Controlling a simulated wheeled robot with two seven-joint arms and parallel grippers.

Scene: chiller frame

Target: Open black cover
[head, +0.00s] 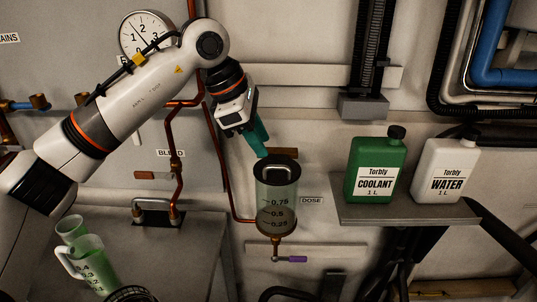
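A clear dosing cylinder (277,205) with marks 0.75, 0.5 and 0.25 is mounted on the wall in the middle of the head view. A black cover (277,172) with a raised handle loop sits on its top. My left gripper (262,146) with teal fingers reaches down from the upper left. Its fingertips are just above and left of the cover's handle, and it seems not to hold anything. The fingers overlap in this view, so their opening is not clear. My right gripper is not in view.
A green coolant bottle (375,172) and a white water bottle (445,172) stand on a shelf (400,212) at the right. A purple-handled valve (297,259) is below the cylinder. A jug (92,268) stands at the lower left. Copper pipes run left of the cylinder.

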